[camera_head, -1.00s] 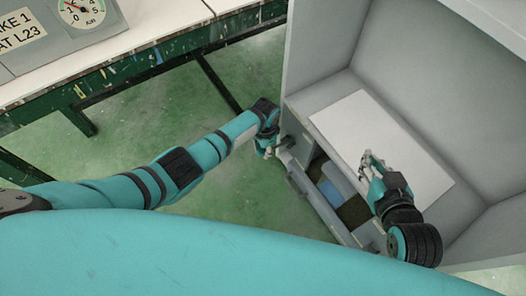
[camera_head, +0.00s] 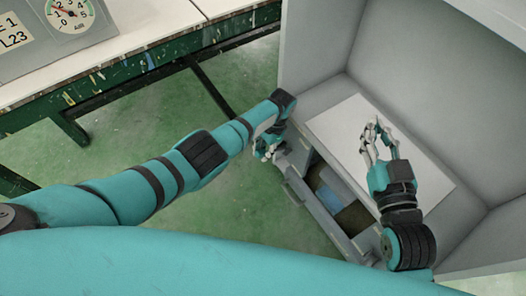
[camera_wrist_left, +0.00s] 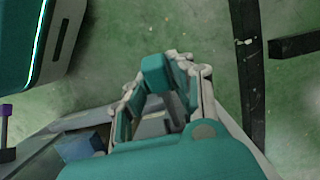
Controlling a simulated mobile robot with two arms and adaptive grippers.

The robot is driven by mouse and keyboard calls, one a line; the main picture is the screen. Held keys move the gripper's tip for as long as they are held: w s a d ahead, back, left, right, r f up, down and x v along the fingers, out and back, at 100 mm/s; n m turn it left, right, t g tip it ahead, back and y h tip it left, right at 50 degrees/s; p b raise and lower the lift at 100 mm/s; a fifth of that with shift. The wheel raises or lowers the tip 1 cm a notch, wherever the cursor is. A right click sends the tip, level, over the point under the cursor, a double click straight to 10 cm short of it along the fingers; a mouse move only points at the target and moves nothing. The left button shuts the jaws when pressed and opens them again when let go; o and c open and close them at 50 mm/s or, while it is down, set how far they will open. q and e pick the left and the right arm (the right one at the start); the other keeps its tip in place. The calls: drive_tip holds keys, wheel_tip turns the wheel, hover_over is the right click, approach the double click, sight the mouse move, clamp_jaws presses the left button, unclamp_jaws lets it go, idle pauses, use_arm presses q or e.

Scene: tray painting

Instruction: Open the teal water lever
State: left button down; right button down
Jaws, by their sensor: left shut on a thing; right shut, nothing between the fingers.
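My left gripper (camera_head: 266,150) is at the left side of the grey booth, low by its front edge. In the left wrist view its fingers (camera_wrist_left: 165,90) are closed around a teal block (camera_wrist_left: 155,72), which looks like the teal water lever. The lever's base and how far it is turned are hidden. In the head view the lever cannot be told apart from the gripper. My right gripper (camera_head: 376,138) is shut and empty above the white panel inside the booth.
The grey booth (camera_head: 420,75) has a white panel (camera_head: 335,122) lying in it. An open compartment at its front holds a blue thing (camera_head: 328,200). A workbench (camera_head: 130,38) with a gauge (camera_head: 70,12) stands at the upper left.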

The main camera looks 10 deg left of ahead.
use_arm(q)
drive_tip(key=c, duration=1.2)
unclamp_jaws()
drive_tip(key=shift+r, duration=0.1)
drive_tip(key=shift+o, duration=0.2)
drive_tip(key=v, duration=1.2)
drive_tip(key=shift+d, duration=0.1)
